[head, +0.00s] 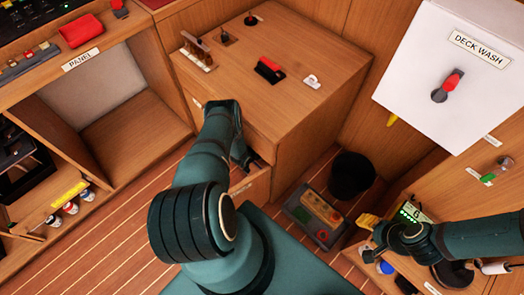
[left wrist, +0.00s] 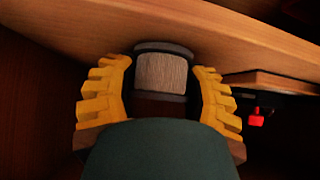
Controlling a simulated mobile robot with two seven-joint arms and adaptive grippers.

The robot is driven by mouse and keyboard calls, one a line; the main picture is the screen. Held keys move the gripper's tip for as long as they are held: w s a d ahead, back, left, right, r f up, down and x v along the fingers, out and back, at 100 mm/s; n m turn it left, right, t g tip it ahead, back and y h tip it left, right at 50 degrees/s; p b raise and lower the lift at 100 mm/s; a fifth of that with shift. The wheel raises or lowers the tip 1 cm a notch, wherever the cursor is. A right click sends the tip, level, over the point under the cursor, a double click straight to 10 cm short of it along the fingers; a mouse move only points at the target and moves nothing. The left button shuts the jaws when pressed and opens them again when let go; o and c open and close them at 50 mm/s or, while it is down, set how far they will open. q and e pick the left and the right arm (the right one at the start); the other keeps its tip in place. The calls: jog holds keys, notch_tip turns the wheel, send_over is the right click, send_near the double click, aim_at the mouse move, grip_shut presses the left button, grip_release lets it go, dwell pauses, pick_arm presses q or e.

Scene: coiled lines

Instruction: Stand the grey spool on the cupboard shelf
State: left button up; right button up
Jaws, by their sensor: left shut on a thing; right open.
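The grey spool (left wrist: 161,73), with dark flanges, is between the yellow fingers of my left gripper (left wrist: 160,92) in the left wrist view. The gripper is shut on it. A wooden board edge passes close above and behind the spool; I cannot tell if they touch. In the head view my left arm bends down by the partly open drawer (head: 252,187), and its gripper and the spool are hidden. My right gripper (head: 368,234) is open at the lower right. I cannot tell which opening is the cupboard; an open wooden compartment (head: 135,125) is under the panel at left.
A wooden cabinet top (head: 300,50) carries a red-and-black item (head: 269,70) and small fittings. A black bin (head: 352,176) and a tray (head: 316,215) stand on the floor. A white deck wash box (head: 440,60) is at upper right. In the wrist view a red item (left wrist: 256,118) is at right.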

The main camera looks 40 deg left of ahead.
pick_arm(q)
jog(key=shift+f, duration=0.15)
jog(key=o, duration=1.3)
jog(key=shift+o, duration=0.2)
jog(key=shift+r, duration=0.2)
jog(key=p+v, duration=0.2)
jog(key=v, duration=0.4)
jog(key=shift+s+f+p, duration=0.15)
jog(key=shift+f+p, duration=0.05)
jog(key=shift+p, duration=0.15)
jog(key=s+p, duration=0.1)
jog(key=s, duration=1)
jog(key=shift+d+f, duration=0.15)
jog(key=shift+f, duration=0.05)
